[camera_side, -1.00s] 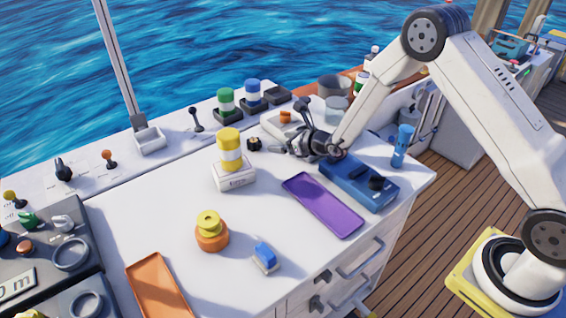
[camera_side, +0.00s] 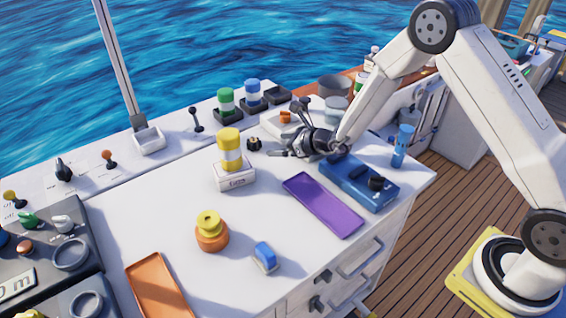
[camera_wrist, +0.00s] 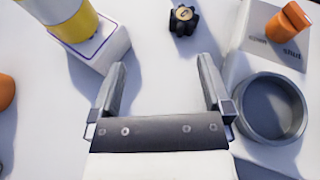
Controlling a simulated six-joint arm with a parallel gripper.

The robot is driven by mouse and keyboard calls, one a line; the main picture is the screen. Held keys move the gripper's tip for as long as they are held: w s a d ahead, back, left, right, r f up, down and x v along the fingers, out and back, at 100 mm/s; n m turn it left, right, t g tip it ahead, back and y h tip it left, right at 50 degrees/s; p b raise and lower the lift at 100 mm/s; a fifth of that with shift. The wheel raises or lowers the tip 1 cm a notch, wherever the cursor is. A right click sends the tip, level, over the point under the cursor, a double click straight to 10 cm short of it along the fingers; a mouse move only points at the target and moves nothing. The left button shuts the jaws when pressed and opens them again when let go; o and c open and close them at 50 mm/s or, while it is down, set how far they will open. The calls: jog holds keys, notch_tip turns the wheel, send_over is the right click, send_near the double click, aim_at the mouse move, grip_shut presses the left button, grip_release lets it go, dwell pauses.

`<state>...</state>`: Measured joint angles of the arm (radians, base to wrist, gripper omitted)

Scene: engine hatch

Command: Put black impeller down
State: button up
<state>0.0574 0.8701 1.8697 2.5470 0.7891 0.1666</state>
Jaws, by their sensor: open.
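The black impeller (camera_side: 254,144) sits on the white worktop, to the right of the yellow-and-white canister. It also shows at the top of the wrist view (camera_wrist: 183,20), with a pale mark on its hub. My gripper (camera_side: 279,149) is low over the worktop, just right of the impeller in the side view. In the wrist view my gripper (camera_wrist: 160,85) has its fingers spread wide, with bare worktop between them. The impeller lies beyond the fingertips and is not touched by them.
The yellow-and-white canister (camera_side: 230,150) stands on a white block (camera_side: 233,175). A grey round cup (camera_wrist: 271,107) is close to my right finger in the wrist view.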

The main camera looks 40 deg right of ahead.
jog(key=s+a+r+n+g+y, duration=0.1)
jog(key=s+a+n+g, duration=0.15)
jog(key=s+n, duration=0.25)
jog(key=s+a+r+n+g, duration=0.1)
jog(key=s+n+g, duration=0.2)
jog(key=s+n, duration=0.2)
jog(key=s+a+r+n+g+y, duration=0.1)
jog(key=s+r+n+g, duration=0.15)
jog(key=s+n, duration=0.3)
jog(key=s+d+r+n+h, duration=0.1)
jog(key=s+d+n+h, duration=0.2)
jog(key=s+n, duration=0.3)
jog(key=s+d+r+n+g+h, duration=0.1)
jog(key=s+d+n+h, duration=0.3)
jog(key=s+n, duration=0.3)
jog(key=shift+s+d+r+n, duration=0.15)
jog(key=shift+d+r+n, duration=0.1)
jog(key=shift+d+n, duration=0.6)
jog(key=shift+a, duration=0.2)
